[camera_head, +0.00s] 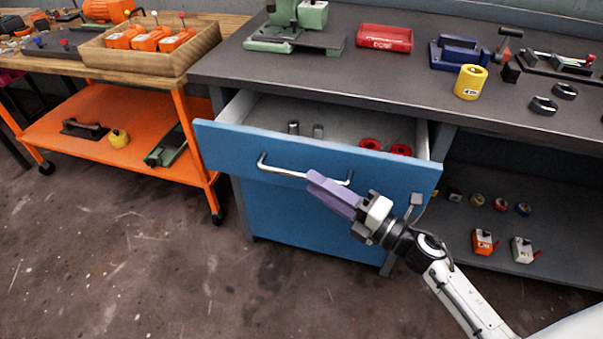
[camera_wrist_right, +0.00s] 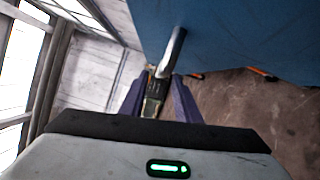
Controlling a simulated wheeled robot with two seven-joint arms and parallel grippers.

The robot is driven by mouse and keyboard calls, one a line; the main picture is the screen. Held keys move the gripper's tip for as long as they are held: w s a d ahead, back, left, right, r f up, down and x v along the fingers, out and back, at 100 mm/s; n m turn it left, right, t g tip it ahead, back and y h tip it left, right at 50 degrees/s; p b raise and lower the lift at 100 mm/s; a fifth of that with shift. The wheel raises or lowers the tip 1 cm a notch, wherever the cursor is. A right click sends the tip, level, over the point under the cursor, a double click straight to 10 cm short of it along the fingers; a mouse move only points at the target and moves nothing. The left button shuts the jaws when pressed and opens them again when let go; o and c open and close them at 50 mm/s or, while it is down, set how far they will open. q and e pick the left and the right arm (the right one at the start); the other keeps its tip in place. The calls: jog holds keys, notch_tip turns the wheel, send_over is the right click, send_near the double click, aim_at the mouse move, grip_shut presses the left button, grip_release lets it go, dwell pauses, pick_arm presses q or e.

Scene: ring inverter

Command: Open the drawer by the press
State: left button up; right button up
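The blue-fronted drawer (camera_head: 225,142) under the workbench stands pulled out, its inside showing in the head view. Its metal bar handle (camera_head: 283,171) runs across the front, and my right gripper (camera_head: 318,184) is at the handle's right half, covering part of it. In the right wrist view, the two purple fingers (camera_wrist_right: 158,88) are apart, with the handle (camera_wrist_right: 171,53) in line with the gap between them. I cannot tell whether a finger touches it. The green press (camera_head: 297,30) stands on the benchtop above the drawer. My left gripper is not in view.
Metal cylinders (camera_head: 293,128) and red rings (camera_head: 370,144) lie in the drawer. The benchtop holds a red bin (camera_head: 384,38), a yellow cylinder (camera_head: 470,82) and a blue vise (camera_head: 458,53). An orange cart (camera_head: 100,110) stands left. The floor in front is clear.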

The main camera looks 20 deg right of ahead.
aim_at(302, 174)
jog(key=x, duration=0.5)
grip_shut()
